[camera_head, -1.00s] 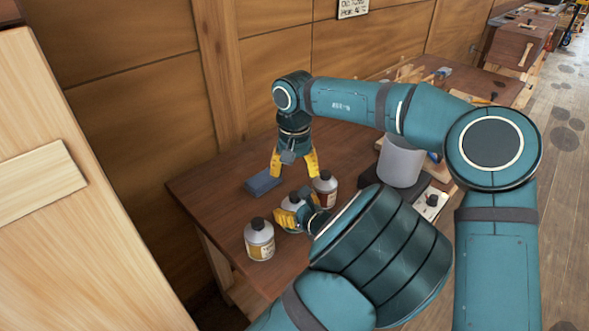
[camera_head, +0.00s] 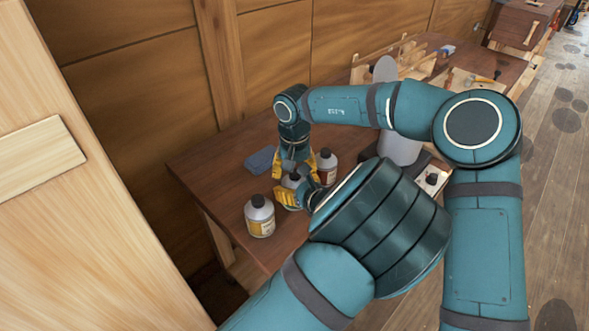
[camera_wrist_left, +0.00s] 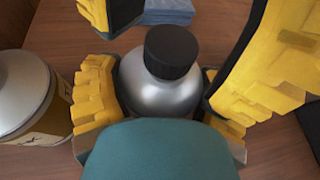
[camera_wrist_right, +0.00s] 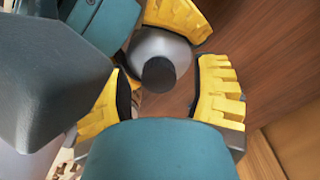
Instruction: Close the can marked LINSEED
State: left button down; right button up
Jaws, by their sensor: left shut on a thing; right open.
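A silver can with a black cap (camera_head: 290,181) stands on the bench between two similar cans; its marking is hidden. My left gripper (camera_head: 288,196) is shut on this can, with yellow fingers on both sides of its body in the left wrist view (camera_wrist_left: 160,95). The black cap (camera_wrist_left: 171,52) sits on top of the can; I cannot tell how tight it is. My right gripper (camera_head: 294,168) points down from above, open, its fingers around the cap and apart from it. In the right wrist view the cap (camera_wrist_right: 158,73) lies between the open fingers.
A labelled can (camera_head: 260,222) stands in front to the left, and another can (camera_head: 327,168) behind to the right. The bench's left end is clear.

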grip_shut()
jog(key=m, duration=1.3)
jog(key=shift+m, duration=0.3)
jog(key=m, duration=1.2)
jog(key=shift+c, duration=0.9)
grip_release()
